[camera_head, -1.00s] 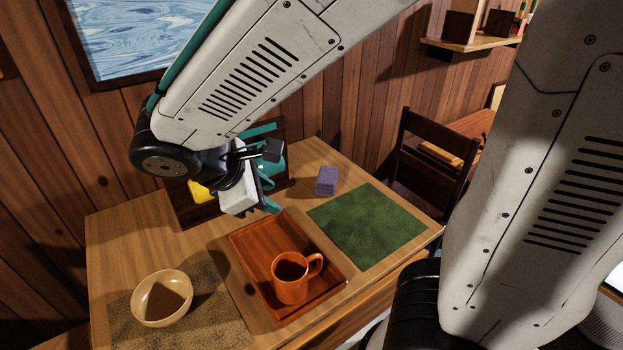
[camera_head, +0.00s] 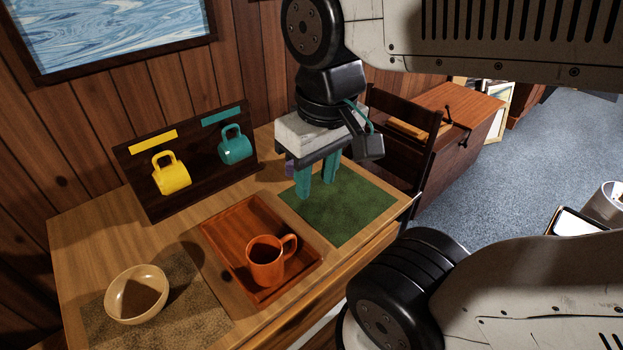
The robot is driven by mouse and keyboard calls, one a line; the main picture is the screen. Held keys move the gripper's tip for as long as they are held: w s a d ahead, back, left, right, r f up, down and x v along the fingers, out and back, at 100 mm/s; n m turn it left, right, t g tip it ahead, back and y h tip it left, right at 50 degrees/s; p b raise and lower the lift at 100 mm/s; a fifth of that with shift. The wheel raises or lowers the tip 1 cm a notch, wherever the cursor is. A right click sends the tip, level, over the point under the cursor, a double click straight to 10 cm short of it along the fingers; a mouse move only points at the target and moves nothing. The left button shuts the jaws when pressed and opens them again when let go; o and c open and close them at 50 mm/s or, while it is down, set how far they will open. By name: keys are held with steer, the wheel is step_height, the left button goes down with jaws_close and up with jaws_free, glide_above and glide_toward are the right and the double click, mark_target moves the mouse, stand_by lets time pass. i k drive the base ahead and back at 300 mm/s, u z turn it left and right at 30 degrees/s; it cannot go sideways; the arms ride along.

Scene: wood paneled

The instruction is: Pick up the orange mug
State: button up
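The orange mug (camera_head: 265,264) stands upright on a reddish-brown wooden tray (camera_head: 225,240) on the table. Its handle points to the right, and its inside is in shadow. My gripper (camera_head: 316,190) hangs fingers down above the green mat, behind and to the right of the mug and apart from it. Its two teal fingers are spread with a gap between them. I see nothing held in the gap.
A tan bowl (camera_head: 137,294) sits at the front left. A green mat (camera_head: 350,212) lies right of the tray. A chair (camera_head: 405,150) stands behind.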

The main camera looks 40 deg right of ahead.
mark_target(266, 259)
steer(key=k, duration=0.5)
steer(key=z, duration=2.35)
steer(key=k, duration=0.95)
steer(key=u, duration=1.2)
